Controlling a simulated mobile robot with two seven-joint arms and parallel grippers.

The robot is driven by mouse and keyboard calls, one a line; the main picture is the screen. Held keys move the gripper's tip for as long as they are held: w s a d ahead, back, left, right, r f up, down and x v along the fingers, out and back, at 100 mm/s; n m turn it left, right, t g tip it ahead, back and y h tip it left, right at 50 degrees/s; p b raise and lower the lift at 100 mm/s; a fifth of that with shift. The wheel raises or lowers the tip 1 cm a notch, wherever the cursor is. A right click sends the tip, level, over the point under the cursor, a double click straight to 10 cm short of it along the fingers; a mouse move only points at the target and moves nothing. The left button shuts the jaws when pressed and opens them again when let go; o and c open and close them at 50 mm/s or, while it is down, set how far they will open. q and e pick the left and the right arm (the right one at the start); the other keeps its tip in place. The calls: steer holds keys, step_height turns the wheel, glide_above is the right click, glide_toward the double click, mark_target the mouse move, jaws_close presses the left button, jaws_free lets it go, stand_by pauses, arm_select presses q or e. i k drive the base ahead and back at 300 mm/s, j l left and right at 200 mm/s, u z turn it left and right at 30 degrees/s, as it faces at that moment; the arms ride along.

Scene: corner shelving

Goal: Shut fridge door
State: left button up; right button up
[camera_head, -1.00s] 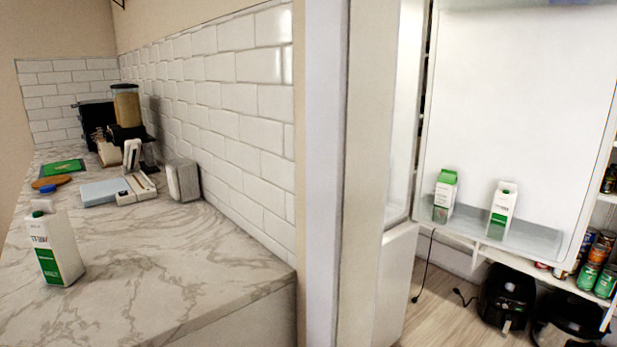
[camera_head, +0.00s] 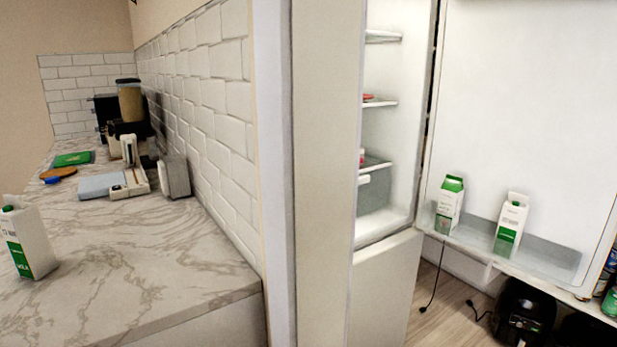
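The fridge door (camera_head: 530,110) stands wide open on the right, its white inner side facing me. Two green and white cartons, a left one (camera_head: 449,205) and a right one (camera_head: 510,224), stand in the clear bin (camera_head: 556,260) low on the door. The fridge body (camera_head: 385,280) is left of the door, its upper compartment open. Inside are shelves (camera_head: 379,103) with a few small reddish items. Neither of my grippers is in view.
A marble counter (camera_head: 150,270) is on the left, with a milk carton (camera_head: 28,240), a tan appliance (camera_head: 128,185) and a dark coffee machine. A wall end (camera_head: 325,180) stands between counter and fridge. A black appliance (camera_head: 522,312) and cables are on the floor below the door.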

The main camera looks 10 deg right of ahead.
mark_target(523, 102)
steer(key=i+l+u, duration=0.15)
steer(key=l, duration=0.6)
steer(key=l+u, duration=0.15)
steer(key=l, duration=0.6)
